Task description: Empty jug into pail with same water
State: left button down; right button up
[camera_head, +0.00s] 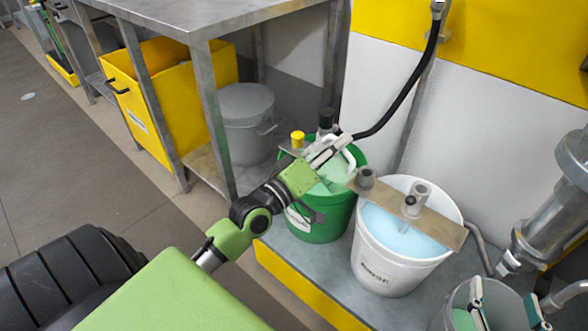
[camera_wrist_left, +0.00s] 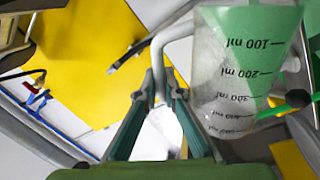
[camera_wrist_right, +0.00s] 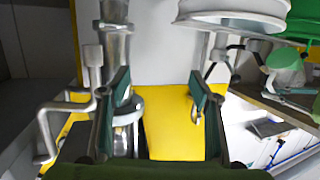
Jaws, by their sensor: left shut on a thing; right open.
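My left gripper (camera_head: 328,150) is shut on the pale handle of the clear jug and holds it over the green pail (camera_head: 322,222). The jug (camera_wrist_left: 232,75) shows large in the left wrist view, with ml marks and a green area against or inside it; I cannot tell whether this is its water or the pail behind. The green pail seems to hold pale green water, partly hidden by the jug and gripper. A white pail (camera_head: 390,268) beside it holds light blue water.
A board (camera_head: 440,228) with an agitator lies across the white pail. A black hose (camera_head: 408,92) hangs behind the green pail. A metal pipe (camera_head: 548,225) stands at the right. A steel table (camera_head: 200,15) and yellow bin (camera_head: 150,120) stand at the left, with a grey lidded pot (camera_head: 245,115).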

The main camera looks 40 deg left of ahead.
aim_at(328, 136)
jog(key=shift+a+r, duration=0.1)
jog(key=shift+r, duration=0.05)
pick_arm(q)
jog(key=shift+a, duration=0.1)
pick_arm(e)
jog(key=shift+w+r, duration=0.1)
jog(key=shift+r, duration=0.15)
pick_arm(q)
jog(key=shift+a+n, duration=0.1)
jog(key=shift+n, duration=0.2)
pick_arm(e)
jog(key=shift+w+a+r+t, duration=0.15)
jog(key=shift+r+t, duration=0.25)
jog(key=shift+r, duration=0.1)
jog(key=shift+r+y, duration=0.25)
jog(key=shift+y, duration=0.05)
pick_arm(q)
jog(key=shift+a+b, duration=0.15)
jog(key=shift+b, duration=0.15)
pick_arm(e)
jog(key=shift+w+a+r+t, duration=0.15)
jog(key=shift+r+t, duration=0.2)
jog(key=shift+t, duration=0.05)
